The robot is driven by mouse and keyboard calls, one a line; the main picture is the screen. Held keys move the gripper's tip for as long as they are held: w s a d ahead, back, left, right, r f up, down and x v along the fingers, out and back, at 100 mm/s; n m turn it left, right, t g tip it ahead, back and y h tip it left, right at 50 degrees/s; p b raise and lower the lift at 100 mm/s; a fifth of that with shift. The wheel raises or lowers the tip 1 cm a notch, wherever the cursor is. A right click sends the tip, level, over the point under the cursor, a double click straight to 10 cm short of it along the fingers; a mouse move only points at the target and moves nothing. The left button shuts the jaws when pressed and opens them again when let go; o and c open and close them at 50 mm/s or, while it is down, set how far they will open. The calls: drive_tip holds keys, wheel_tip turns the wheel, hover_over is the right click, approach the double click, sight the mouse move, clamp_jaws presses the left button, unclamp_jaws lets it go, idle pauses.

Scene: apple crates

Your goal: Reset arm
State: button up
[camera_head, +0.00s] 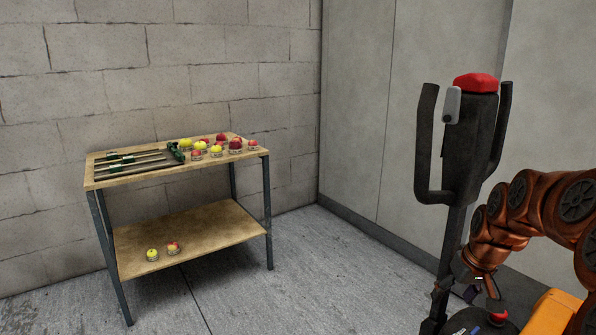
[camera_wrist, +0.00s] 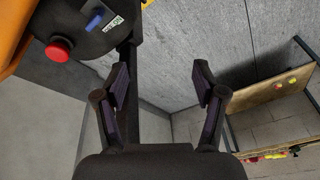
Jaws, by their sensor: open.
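My arm is folded at the right of the head view, its copper links bending down beside my dark column. My gripper (camera_wrist: 160,82) shows in the wrist view with its two dark fingers spread apart. Nothing is between the fingers, and bare floor and wall show past them. My gripper is well away from the wooden table (camera_head: 150,178), which stands at the left of the head view. Several red and yellow apples sit on the table's top, most toward its right end. In the head view, my gripper's fingers are hard to make out against the dark column.
The table's lower shelf (camera_head: 190,236) holds a yellow apple (camera_head: 152,254) and a reddish apple (camera_head: 173,248). Dark green clamps with long bars (camera_head: 130,159) lie on the table's left part. Grey walls meet behind. The concrete floor (camera_head: 310,275) between me and the table is clear.

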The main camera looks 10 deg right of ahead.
drive_tip(key=s+a+n+g, duration=0.1)
drive_tip(key=s+a, duration=0.4)
drive_tip(key=a, duration=0.6)
drive_tip(key=s+a+f+g, duration=0.2)
drive_tip(key=s+a, duration=0.4)
drive_tip(key=s, duration=0.5)
drive_tip(key=s+a+f+g, duration=0.2)
drive_tip(key=s+a, duration=0.4)
drive_tip(key=s, duration=0.5)
wheel_tip(320, 180, up, 25)
drive_tip(key=s+p, duration=0.1)
drive_tip(key=p, duration=2.2)
drive_tip(key=shift+s+f, duration=0.15)
drive_tip(key=shift+s, duration=0.15)
